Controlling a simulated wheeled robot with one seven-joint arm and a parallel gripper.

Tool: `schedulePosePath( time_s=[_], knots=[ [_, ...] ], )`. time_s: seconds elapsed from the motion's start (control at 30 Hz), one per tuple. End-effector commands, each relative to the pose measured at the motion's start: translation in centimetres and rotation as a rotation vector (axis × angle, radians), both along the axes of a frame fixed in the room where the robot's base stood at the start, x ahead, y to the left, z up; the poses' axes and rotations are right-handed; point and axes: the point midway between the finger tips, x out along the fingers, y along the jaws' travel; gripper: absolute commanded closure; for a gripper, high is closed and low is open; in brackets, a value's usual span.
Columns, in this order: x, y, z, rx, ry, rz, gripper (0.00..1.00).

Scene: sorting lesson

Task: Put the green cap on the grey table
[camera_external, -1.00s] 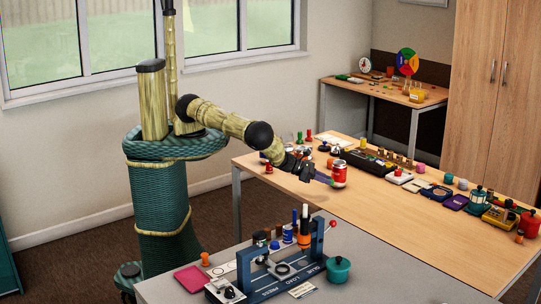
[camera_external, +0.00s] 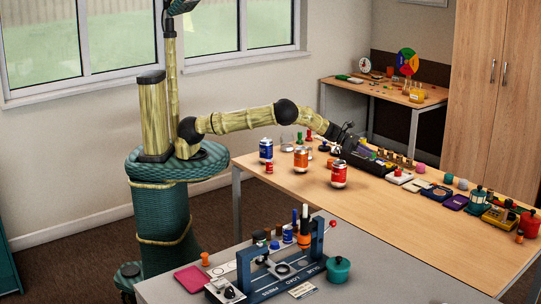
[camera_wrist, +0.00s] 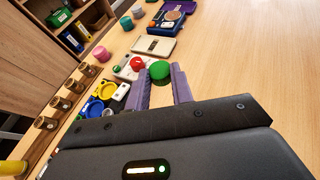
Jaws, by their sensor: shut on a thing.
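The green cap (camera_wrist: 160,71) shows in the wrist view as a round green disc between the tips of my gripper's two purple fingers. My gripper (camera_wrist: 163,80) is shut on it. The grey table (camera_external: 405,272) stands in the foreground, apart from my gripper.
On the grey table are a blue press frame (camera_external: 265,284), teal pot (camera_external: 338,268) and pink pad (camera_external: 193,279). The grey table's right part is clear.

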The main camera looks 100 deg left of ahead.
Motion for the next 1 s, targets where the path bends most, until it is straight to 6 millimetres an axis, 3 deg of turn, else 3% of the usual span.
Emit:
schedulePosePath(
  time_s=[0.1,0.23,0.67,1.0],
  knots=[
    [0.2,2.5,-1.6,-0.001,-0.001,-0.033,0.98],
    [0.1,3.7,-2.2,-0.002,0.000,-0.059,0.98],
    [0.1,3.9,-2.5,-0.002,0.003,-0.066,0.98],
    [0.1,3.9,-7.8,-0.003,0.004,-0.066,0.98]
  ],
)
